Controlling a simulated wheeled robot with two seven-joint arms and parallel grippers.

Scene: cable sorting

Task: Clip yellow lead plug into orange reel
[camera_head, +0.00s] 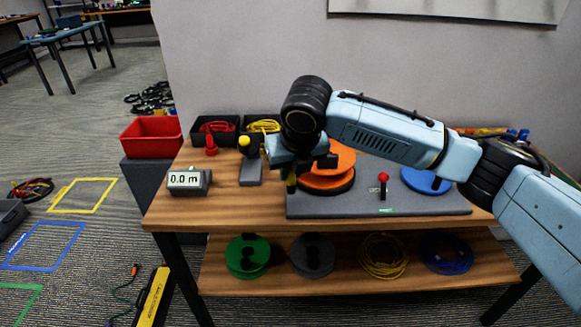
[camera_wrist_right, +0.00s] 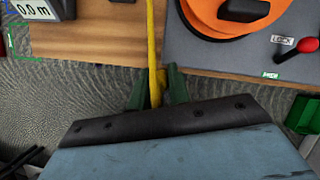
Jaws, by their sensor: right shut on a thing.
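The orange reel (camera_head: 338,172) sits on a dark base on the grey board, partly hidden behind my right gripper in the head view. It also shows at the top of the right wrist view (camera_wrist_right: 212,22). My right gripper (camera_head: 291,178) is at the reel's left side, near the board's left edge. In the wrist view its green fingers (camera_wrist_right: 157,86) are shut on the yellow lead (camera_wrist_right: 151,42), which runs up out of the picture between the wooden table and the board. The lead's plug cannot be made out. My left gripper is not in view.
The grey board (camera_head: 430,207) also carries a red-knobbed lever (camera_head: 383,180) and a blue reel (camera_head: 426,180). A length display (camera_head: 189,181), a yellow-topped stand (camera_head: 249,172) and dark bins (camera_head: 214,130) stand left of it. The lower shelf (camera_head: 340,280) holds several coils.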

